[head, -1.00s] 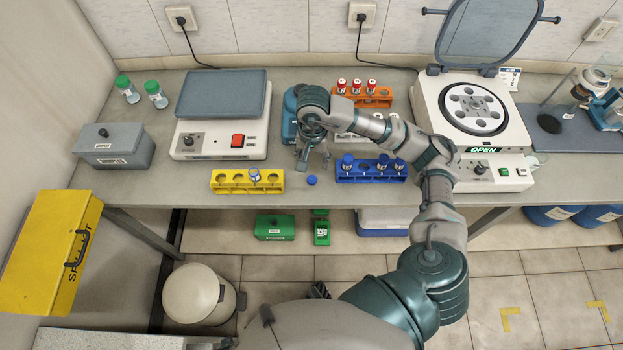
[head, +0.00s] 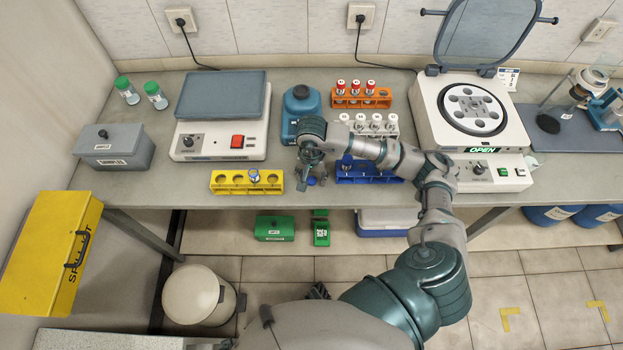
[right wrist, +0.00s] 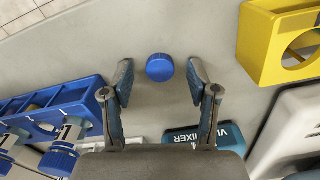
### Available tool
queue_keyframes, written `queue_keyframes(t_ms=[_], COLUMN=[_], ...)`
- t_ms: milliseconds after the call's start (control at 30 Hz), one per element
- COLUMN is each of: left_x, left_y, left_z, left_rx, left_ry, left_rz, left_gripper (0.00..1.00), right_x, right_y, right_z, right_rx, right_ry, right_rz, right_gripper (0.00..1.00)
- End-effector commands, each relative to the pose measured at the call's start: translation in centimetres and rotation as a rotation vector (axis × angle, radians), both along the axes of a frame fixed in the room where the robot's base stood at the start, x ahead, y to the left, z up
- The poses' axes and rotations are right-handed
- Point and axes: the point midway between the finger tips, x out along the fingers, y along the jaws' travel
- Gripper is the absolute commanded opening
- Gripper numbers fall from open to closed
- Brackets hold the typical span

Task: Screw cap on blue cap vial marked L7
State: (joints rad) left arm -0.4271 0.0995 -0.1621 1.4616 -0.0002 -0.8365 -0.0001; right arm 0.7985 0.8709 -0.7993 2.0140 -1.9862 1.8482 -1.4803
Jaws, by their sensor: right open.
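A loose blue cap (head: 312,181) lies on the bench between the yellow rack (head: 220,188) and the blue rack. In the right wrist view the cap (right wrist: 160,67) sits between my spread fingertips, not touching either. My right gripper (right wrist: 160,82) is open and empty above it; in the head view it (head: 311,172) partly covers the cap. A vial (head: 254,176) with no blue cap visible on it stands in the yellow rack. Its label is too small to read.
The blue rack (head: 370,179) with blue-capped vials is partly hidden by my right arm. The blue vial mixer (head: 302,103) stands behind the gripper, with white (head: 385,132) and orange (head: 380,101) racks to its right. The bench's front edge is close.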

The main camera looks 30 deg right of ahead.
Motion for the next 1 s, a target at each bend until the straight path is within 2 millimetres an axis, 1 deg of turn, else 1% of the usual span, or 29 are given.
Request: queue_keyframes(t_ms=[100, 367, 467, 500, 600, 1000], left_x=[0.05, 0.33, 0.31, 0.31, 0.3, 0.24], left_y=[-0.04, -0.14, -0.16, -0.16, -0.16, -0.19], left_z=[0.07, 0.31, 0.31, 0.31, 0.3, 0.26], left_rx=[0.0, -0.002, -0.002, -0.002, -0.002, -0.003], left_ry=[0.0, -0.005, -0.005, -0.005, -0.005, -0.004], left_rz=[0.0, -0.001, -0.001, -0.001, -0.001, -0.001], left_gripper=[0.4, 0.4, 0.4, 0.4, 0.4, 0.4], right_x=[0.01, 0.01, 0.01, 0.01, 0.01, 0.03], right_y=[0.01, -0.01, -0.01, -0.01, -0.01, -0.01], right_z=[-0.37, -0.33, -0.33, -0.32, -0.32, -0.15], right_rx=[0.001, 0.0, 0.0, 0.0, -0.001, 0.0], right_ry=[-0.001, -0.001, -0.001, -0.001, -0.001, -0.001], right_rz=[0.001, 0.001, 0.001, 0.001, 0.001, 0.0], right_gripper=[0.6, 0.6, 0.43, 0.36, 0.21, 0.2])
